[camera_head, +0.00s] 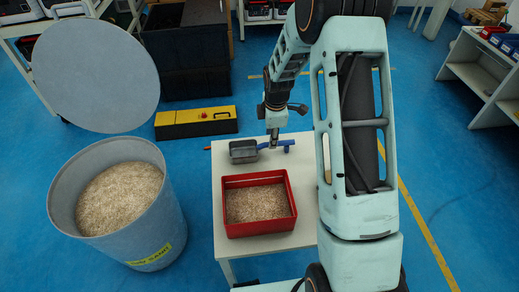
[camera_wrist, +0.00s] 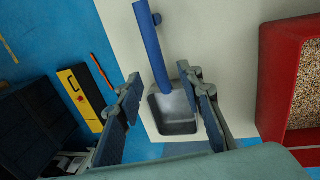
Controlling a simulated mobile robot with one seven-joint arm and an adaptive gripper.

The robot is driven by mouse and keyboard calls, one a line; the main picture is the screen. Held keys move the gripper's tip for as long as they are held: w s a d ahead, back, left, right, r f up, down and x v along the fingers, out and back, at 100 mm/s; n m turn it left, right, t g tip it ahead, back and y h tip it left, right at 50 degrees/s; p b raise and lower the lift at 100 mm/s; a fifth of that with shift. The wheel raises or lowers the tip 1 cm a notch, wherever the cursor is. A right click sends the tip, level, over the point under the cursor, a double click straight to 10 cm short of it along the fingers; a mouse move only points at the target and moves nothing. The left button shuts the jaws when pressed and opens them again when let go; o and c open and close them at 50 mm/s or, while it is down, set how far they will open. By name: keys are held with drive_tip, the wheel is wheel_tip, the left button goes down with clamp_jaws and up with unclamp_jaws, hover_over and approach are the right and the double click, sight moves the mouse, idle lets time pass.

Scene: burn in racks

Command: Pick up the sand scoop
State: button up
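The sand scoop lies on a white table, with a grey metal pan (camera_head: 243,152) and a blue handle (camera_head: 284,144) pointing right in the head view. In the wrist view the handle (camera_wrist: 150,45) runs up from the pan (camera_wrist: 175,112). My gripper (camera_head: 274,143) points down over the handle. In the wrist view its two fingers (camera_wrist: 162,80) are spread apart, with the handle's lower end in the gap between them. The right finger hides part of the pan. I cannot tell whether the fingers are level with the handle or still above it.
A red tray of granules (camera_head: 230,183) stands on the table (camera_head: 217,215) in front of the scoop. A large grey drum of granules (camera_head: 160,215) stands left, its round lid (camera_head: 95,75) behind. A yellow-and-black case (camera_head: 196,122) lies beyond the table.

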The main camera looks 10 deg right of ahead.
drive_tip(key=shift+w+d+f+b, duration=0.1)
drive_tip(key=shift+w+f, duration=0.15)
drive_tip(key=shift+f, duration=0.75)
drive_tip(key=shift+w+f+b, duration=0.1)
drive_tip(key=shift+w+f, duration=0.15)
drive_tip(key=shift+f, duration=0.7)
drive_tip(key=shift+w+d+f+b, duration=0.1)
drive_tip(key=shift+w+f, duration=0.15)
drive_tip(key=shift+f, duration=0.75)
drive_tip(key=shift+c, duration=0.4)
clamp_jaws()
